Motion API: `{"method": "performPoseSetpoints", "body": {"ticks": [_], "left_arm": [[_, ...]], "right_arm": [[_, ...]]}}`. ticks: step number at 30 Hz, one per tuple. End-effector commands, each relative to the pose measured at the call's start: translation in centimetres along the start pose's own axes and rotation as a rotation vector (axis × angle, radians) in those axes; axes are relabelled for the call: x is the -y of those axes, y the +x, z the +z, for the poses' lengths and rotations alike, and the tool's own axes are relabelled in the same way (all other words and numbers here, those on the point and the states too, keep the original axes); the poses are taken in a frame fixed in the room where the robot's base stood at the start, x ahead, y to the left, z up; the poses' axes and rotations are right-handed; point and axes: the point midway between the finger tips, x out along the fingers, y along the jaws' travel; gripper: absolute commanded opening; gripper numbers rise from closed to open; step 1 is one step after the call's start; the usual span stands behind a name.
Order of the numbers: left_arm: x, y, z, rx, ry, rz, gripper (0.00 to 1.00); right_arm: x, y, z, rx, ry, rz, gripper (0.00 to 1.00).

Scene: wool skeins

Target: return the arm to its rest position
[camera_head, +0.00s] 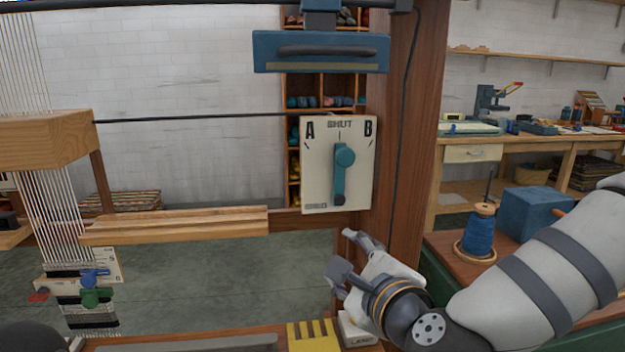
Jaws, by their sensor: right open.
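My right arm (530,270) comes in from the right, with white links and dark bands. My right gripper (345,252) is at its left end, open with nothing between its fingers. It is in front of the wooden post and below the white A/B selector panel (312,185), apart from the panel in the picture. The teal lever (340,178) on that panel stands nearly upright, between the A and B marks. My left gripper does not show.
A blue yarn spool (478,232) and a blue block (536,208) stand near my right arm. The wooden post (398,110) rises behind the gripper. A loom with white threads (60,210) stands at left. A yellow-striped piece (312,336) lies below the gripper.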

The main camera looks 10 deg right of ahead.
Motion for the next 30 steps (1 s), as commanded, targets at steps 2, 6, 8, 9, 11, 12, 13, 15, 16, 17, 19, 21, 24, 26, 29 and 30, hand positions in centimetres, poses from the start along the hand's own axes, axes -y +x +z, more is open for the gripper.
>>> {"method": "performPoseSetpoints", "body": {"ticks": [2,6,8,9,11,12,13,15,16,17,19,21,24,26,29,30], "left_arm": [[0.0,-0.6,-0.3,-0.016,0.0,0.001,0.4],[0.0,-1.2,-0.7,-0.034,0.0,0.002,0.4],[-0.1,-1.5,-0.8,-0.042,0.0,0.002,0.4],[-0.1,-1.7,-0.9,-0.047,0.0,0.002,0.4],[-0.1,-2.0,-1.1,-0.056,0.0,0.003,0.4],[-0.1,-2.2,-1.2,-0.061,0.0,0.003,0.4],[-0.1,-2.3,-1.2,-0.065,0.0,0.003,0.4],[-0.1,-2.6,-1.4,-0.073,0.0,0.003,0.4],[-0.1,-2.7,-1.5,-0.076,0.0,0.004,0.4],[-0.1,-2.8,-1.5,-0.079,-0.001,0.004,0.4],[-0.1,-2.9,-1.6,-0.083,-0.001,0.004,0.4],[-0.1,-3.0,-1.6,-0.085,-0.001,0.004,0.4],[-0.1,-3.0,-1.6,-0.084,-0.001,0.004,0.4],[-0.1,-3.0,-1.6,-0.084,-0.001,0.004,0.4],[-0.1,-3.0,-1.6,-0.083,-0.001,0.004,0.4],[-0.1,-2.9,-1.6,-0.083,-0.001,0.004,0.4]], "right_arm": [[-7.0,-1.0,-3.7,-0.039,-0.24,0.187,0.49],[-18.0,-5.8,-11.0,-0.03,-0.655,0.543,0.49],[-21.9,-9.1,-14.3,0.006,-0.823,0.704,0.49],[-24.1,-11.6,-16.4,0.044,-0.932,0.813,0.49],[-27.0,-15.8,-19.5,0.115,-1.087,0.981,0.49],[-28.5,-18.9,-21.4,0.177,-1.18,1.091,0.49],[-29.3,-21.1,-22.8,0.226,-1.245,1.17,0.49],[-30.5,-26.0,-25.5,0.349,-1.372,1.335,0.49],[-30.8,-27.8,-26.5,0.4,-1.413,1.396,0.49],[-30.9,-29.5,-27.3,0.451,-1.45,1.452,0.49],[-31.0,-32.5,-28.7,0.548,-1.509,1.548,0.49],[-30.9,-34.3,-29.5,0.614,-1.541,1.605,0.49],[-30.8,-35.2,-29.9,0.65,-1.556,1.634,0.49],[-30.8,-35.2,-29.9,0.651,-1.557,1.634,0.49],[-30.9,-35.2,-29.9,0.649,-1.556,1.633,0.49],[-30.9,-35.2,-29.9,0.648,-1.555,1.632,0.49]]}}
